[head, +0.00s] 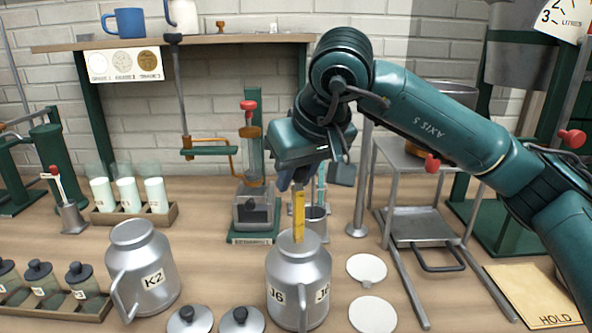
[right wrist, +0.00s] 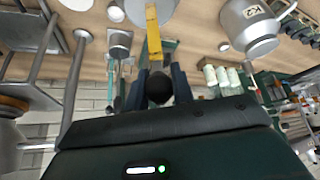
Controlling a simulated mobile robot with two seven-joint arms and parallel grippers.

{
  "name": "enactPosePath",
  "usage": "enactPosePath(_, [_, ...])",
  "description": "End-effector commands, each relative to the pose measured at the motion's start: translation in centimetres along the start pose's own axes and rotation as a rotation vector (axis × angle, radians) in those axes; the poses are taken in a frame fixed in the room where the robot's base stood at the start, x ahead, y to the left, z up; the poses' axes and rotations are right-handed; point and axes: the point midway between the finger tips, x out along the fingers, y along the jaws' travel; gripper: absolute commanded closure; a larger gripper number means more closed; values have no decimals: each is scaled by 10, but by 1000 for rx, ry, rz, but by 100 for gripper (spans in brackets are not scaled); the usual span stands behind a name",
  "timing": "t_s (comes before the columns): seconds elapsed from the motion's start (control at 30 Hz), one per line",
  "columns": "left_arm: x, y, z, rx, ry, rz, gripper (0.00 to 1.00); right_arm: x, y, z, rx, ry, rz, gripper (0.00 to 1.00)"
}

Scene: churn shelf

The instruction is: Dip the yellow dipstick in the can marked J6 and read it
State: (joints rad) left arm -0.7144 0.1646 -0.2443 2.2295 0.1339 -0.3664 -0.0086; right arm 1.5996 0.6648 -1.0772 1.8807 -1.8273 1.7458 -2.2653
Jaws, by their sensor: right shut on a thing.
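My right gripper (head: 293,180) is shut on the top of the yellow dipstick (head: 299,215), directly above the can marked J6 (head: 298,285). The dipstick hangs upright, and its lower end meets the mouth of the can. I cannot tell how deep it goes inside. In the right wrist view, the dipstick (right wrist: 153,35) runs from between the fingers (right wrist: 160,78), past a dark round knob, to the can (right wrist: 158,8) at the top edge. A second grey can, marked K2 (head: 142,270), stands to the left. My left gripper is not in view.
Two round lids (head: 240,320) lie in front, between the cans. Two pale discs (head: 367,268) lie right of J6. A green stand with a red knob (head: 249,105) is behind. A HOLD card (head: 530,290) lies at the right. Jars and white-filled glasses stand left.

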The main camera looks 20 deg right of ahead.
Motion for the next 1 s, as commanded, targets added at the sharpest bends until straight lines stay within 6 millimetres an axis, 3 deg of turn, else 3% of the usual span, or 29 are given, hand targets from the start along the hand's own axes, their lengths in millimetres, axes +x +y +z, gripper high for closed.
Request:
enactPosePath(0.53, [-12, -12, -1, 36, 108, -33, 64, 40, 0, 23, 0, 0, 0, 100])
enactPosePath(1.0, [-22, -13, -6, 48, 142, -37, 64, 50, 0, 29, 0, 1, 0, 100])
